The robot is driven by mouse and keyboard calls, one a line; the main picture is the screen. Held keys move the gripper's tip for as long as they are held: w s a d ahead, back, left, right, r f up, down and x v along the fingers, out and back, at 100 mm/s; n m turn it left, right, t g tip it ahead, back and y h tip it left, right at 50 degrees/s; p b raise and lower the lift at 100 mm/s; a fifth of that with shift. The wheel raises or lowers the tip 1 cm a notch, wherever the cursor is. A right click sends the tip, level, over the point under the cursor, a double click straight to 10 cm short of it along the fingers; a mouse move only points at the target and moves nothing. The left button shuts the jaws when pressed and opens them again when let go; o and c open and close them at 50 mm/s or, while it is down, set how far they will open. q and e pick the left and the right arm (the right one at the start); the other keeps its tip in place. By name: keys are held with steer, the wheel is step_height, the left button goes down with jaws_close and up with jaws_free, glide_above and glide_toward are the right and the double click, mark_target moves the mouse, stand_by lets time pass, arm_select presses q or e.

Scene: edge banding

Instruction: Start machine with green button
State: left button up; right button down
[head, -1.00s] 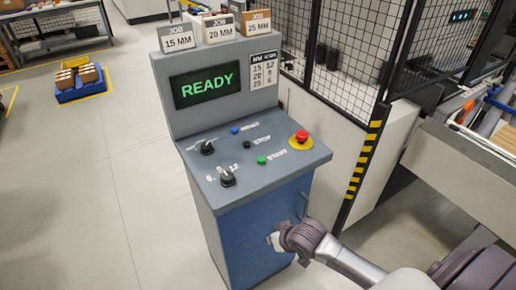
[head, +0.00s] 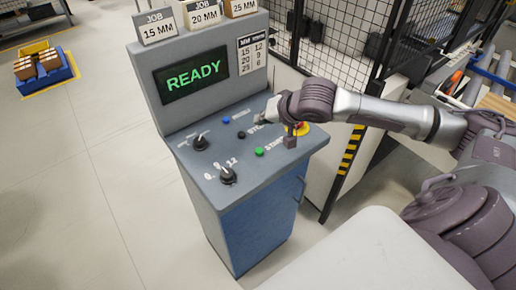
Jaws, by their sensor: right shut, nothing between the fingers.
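The control console (head: 222,187) stands at the centre of the head view. Its screen (head: 193,80) reads READY in green. The green button (head: 259,152) is on the sloped panel, beside the START label. My right gripper (head: 267,117) is over the panel, near the STOP label, shut and empty. It is a little beyond the green button, and I cannot tell its exact height above the panel. My right wrist partly hides the red emergency button (head: 305,128) on its yellow base. My left gripper is out of view.
A blue button (head: 226,119), a black button (head: 241,134) and two black knobs (head: 200,142) share the panel. Job cards (head: 203,13) stand on top. A mesh fence (head: 335,40) is behind at right. The floor at left is clear up to a blue crate (head: 45,77).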

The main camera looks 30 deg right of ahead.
steer(key=b, duration=0.7)
glide_above(261, 151)
step_height(261, 151, down, 7)
steer(key=shift+f+b, duration=0.65)
steer(key=shift+f, duration=0.3)
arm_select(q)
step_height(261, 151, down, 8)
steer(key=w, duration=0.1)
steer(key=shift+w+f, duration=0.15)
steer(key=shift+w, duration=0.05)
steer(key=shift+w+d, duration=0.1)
arm_select(e)
steer(key=shift+f, duration=0.15)
steer(key=shift+f, duration=0.3)
